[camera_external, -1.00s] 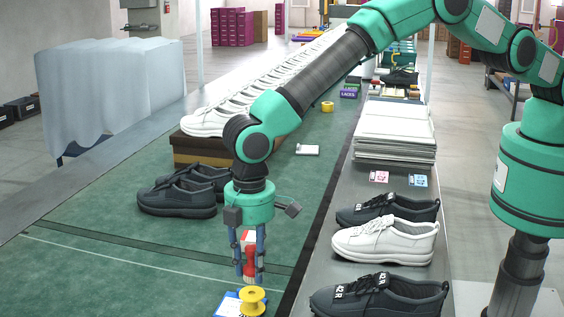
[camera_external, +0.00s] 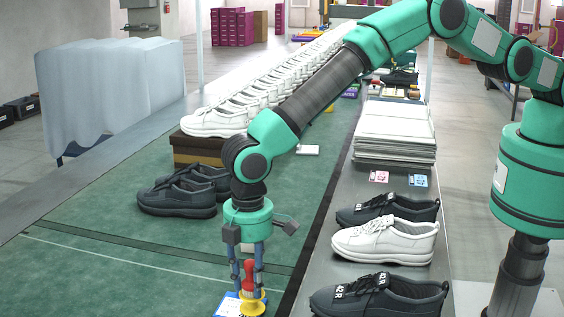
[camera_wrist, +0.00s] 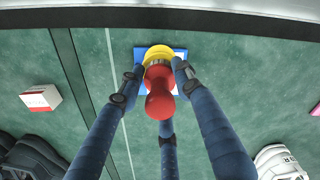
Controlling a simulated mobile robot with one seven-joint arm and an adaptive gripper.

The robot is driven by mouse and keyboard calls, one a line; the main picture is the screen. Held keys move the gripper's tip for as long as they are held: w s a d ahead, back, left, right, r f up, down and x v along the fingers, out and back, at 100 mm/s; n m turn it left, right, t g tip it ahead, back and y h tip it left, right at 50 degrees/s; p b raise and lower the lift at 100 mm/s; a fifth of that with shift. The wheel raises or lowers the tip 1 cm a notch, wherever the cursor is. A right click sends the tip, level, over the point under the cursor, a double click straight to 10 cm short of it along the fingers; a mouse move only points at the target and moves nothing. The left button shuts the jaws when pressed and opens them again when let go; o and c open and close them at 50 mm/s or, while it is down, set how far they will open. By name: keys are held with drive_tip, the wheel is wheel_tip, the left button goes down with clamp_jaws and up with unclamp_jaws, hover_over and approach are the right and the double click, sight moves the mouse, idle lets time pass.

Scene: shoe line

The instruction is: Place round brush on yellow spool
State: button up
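The round brush (camera_external: 249,275) has a red handle and a light head. It stands upright, handle up, directly over the yellow spool (camera_external: 252,307) and appears to meet its top. My gripper (camera_external: 248,286) points straight down with its blue fingers around the lower part of the brush. In the wrist view the red handle (camera_wrist: 159,103) points toward the camera, and the fingertips lie against the sides of the brush head. The yellow spool's rim (camera_wrist: 157,50) shows just behind it. The contact between brush and spool is partly hidden.
A blue and white card (camera_external: 228,306) lies under the spool. A white and red box (camera_wrist: 41,98) lies to the left in the wrist view. Dark shoes (camera_external: 178,199) stand left of the gripper, and more shoes (camera_external: 384,242) stand on the grey strip at right.

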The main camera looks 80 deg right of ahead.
drive_tip(key=shift+o, duration=1.4)
drive_tip(key=shift+r, duration=0.15)
wheel_tip(320, 180, up, 12)
drive_tip(key=shift+f+p, duration=0.1)
drive_tip(key=shift+p, duration=0.2)
